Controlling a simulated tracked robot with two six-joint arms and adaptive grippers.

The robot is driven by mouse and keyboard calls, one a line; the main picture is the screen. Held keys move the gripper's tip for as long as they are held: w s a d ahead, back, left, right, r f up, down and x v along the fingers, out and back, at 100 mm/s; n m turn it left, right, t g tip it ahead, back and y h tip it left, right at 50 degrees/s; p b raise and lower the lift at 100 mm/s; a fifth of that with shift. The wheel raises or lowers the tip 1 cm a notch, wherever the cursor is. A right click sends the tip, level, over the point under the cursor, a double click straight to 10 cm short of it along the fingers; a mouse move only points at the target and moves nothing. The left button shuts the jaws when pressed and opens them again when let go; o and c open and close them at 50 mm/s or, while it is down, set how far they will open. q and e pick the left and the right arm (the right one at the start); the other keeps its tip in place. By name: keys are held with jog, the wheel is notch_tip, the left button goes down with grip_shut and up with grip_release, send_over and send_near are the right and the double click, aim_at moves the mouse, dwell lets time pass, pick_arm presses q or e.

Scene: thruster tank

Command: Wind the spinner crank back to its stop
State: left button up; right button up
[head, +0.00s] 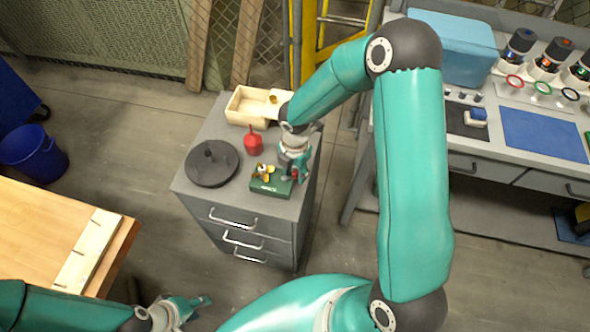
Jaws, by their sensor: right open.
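My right gripper (289,178) reaches down from above at the right end of the green block. It is open, and its fingers are close to a small red part there. The gripper covers that end, so I cannot make out the crank or whether a finger touches it. My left gripper (200,302) is low at the bottom left, away from the cabinet. Its jaw opening is too small to judge.
A workbench (520,150) is at the right. A wooden table (40,225) is at the left.

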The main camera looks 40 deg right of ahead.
grip_shut()
dwell(0.3)
